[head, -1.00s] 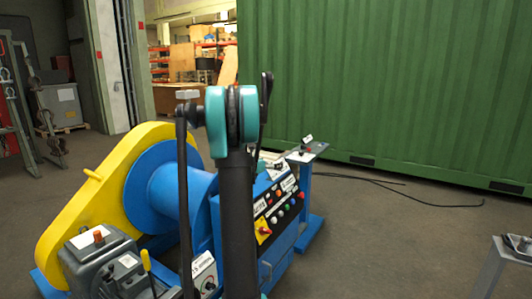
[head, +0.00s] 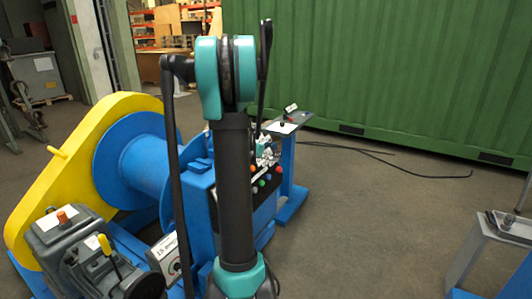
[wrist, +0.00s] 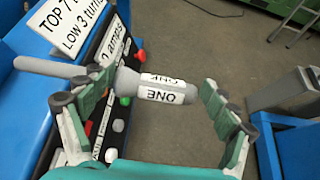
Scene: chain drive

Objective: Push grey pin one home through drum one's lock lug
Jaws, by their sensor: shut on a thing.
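In the wrist view, a grey pin (wrist: 181,84) with white labels reading ONE lies between the two fingers of my gripper (wrist: 158,88). The jaws are shut on it, with its thick labelled end between the fingers. Its thinner grey shank (wrist: 48,66) sticks out to the left past the left finger, over the blue winch's panel. In the head view, the blue drum (head: 130,165) stands at the left beside a yellow guard (head: 75,160). My arm hides part of the winch. I cannot make out the drum's lock lug in either view.
A control panel (head: 265,190) with coloured buttons is on the blue housing. A blue post with a grey plate (head: 290,121) stands behind it. A grey stand (head: 497,228) is at the right edge. Cables lie on open floor before the green container (head: 380,70).

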